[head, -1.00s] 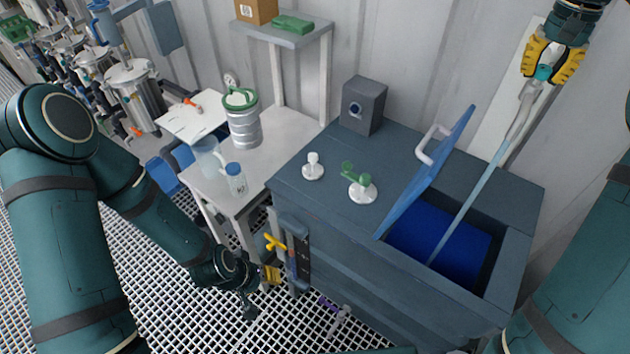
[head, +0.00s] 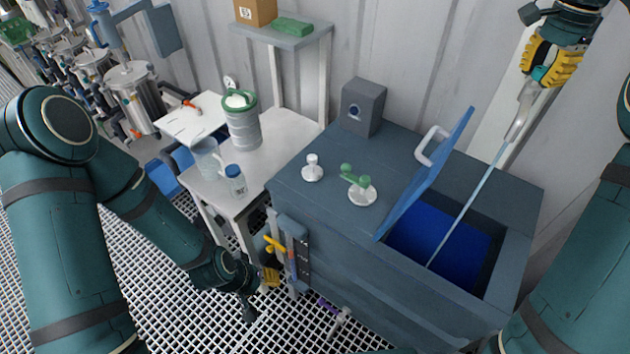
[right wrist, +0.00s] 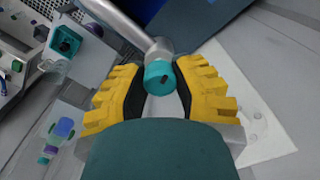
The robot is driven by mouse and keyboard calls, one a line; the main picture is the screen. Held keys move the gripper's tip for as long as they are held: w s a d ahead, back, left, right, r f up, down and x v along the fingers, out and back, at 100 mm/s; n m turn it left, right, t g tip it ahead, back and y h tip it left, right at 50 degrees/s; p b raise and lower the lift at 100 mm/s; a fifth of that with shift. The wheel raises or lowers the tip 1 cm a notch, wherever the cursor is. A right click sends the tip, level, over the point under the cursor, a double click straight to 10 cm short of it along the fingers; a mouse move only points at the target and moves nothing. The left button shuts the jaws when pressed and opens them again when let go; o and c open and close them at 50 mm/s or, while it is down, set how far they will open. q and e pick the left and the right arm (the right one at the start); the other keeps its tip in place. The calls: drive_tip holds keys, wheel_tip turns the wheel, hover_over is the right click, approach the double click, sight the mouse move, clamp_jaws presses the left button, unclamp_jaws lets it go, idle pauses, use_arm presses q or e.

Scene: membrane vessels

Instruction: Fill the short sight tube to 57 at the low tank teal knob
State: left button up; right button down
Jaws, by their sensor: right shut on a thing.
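The teal knob (head: 541,73) sits on a grey spout (head: 523,112) at the upper right. My right gripper (head: 552,62) is shut on it; the right wrist view shows the knob (right wrist: 158,78) between the yellow fingers (right wrist: 160,90). A thin pale stream (head: 468,208) runs from the spout into the blue water (head: 440,235) in the open tank (head: 335,215). A narrow sight tube with a dark scale (head: 303,258) is on the tank's front; its level is too small to read. My left gripper (head: 268,278) is low beside it, its jaws unclear.
A blue lid (head: 430,172) stands raised over the opening. A green-handled valve (head: 360,188), a white knob (head: 312,168) and a grey box (head: 363,106) are on the tank top. A yellow handle (head: 275,244) is by the sight tube. A side table (head: 275,135) holds vessels.

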drive_tip(key=m, duration=0.5)
drive_tip(key=c, duration=0.6)
unclamp_jaws()
drive_tip(key=shift+r, duration=0.1)
drive_tip(key=shift+r, duration=3.65)
